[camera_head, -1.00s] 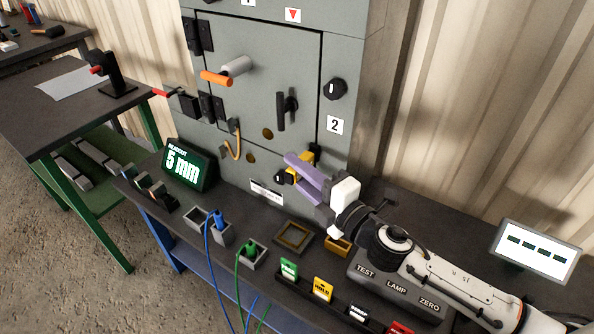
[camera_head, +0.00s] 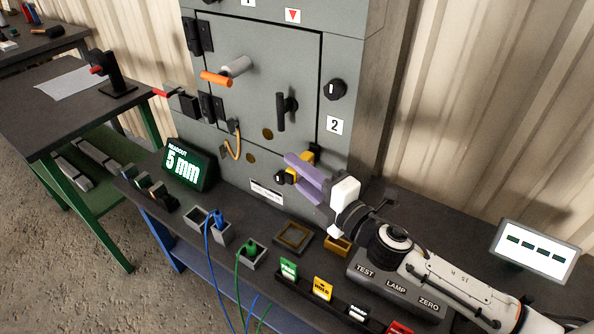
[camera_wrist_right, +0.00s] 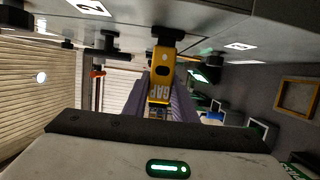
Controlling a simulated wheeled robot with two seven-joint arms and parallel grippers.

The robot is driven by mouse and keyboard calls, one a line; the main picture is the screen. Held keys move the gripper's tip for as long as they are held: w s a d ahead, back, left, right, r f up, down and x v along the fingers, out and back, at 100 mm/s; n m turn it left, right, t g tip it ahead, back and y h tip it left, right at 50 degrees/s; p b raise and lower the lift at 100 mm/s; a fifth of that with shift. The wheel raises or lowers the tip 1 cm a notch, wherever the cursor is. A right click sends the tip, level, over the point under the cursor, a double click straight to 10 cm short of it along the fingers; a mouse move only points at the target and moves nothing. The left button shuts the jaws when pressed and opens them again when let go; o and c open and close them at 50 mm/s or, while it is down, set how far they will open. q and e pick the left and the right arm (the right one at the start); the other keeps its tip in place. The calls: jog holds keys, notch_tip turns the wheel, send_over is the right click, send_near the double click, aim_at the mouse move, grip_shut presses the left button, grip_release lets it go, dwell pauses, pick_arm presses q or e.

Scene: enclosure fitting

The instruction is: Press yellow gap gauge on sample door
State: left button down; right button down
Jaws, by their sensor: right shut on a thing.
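The yellow gap gauge (camera_head: 307,159) is held at the lower front of the grey enclosure, below the sample door (camera_head: 262,85). My right gripper (camera_head: 296,170), with purple fingers, is shut on it. In the right wrist view the gauge (camera_wrist_right: 162,72) lies between the fingers, with lettering partly readable as "GAP". Its black far end is close to the grey panel; I cannot tell whether it touches. The sample door looks closed, with an orange-tipped handle (camera_head: 217,77) and a black handle (camera_head: 284,111). My left gripper is not in view.
A green readout (camera_head: 186,165) shows "5 mm". Sockets with blue and green cables, an empty square tray (camera_head: 293,237), coloured tags and a TEST/LAMP/ZERO button box (camera_head: 397,287) crowd the bench. A lit display (camera_head: 537,250) stands at right.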

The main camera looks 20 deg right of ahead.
jog(key=shift+r, duration=0.1)
dwell(0.4)
jog(key=s+a, duration=0.4)
jog(key=a, duration=0.1)
jog(key=shift+a+p, duration=0.2)
jog(key=shift+p, duration=0.2)
jog(key=shift+s, duration=0.1)
dwell(1.3)
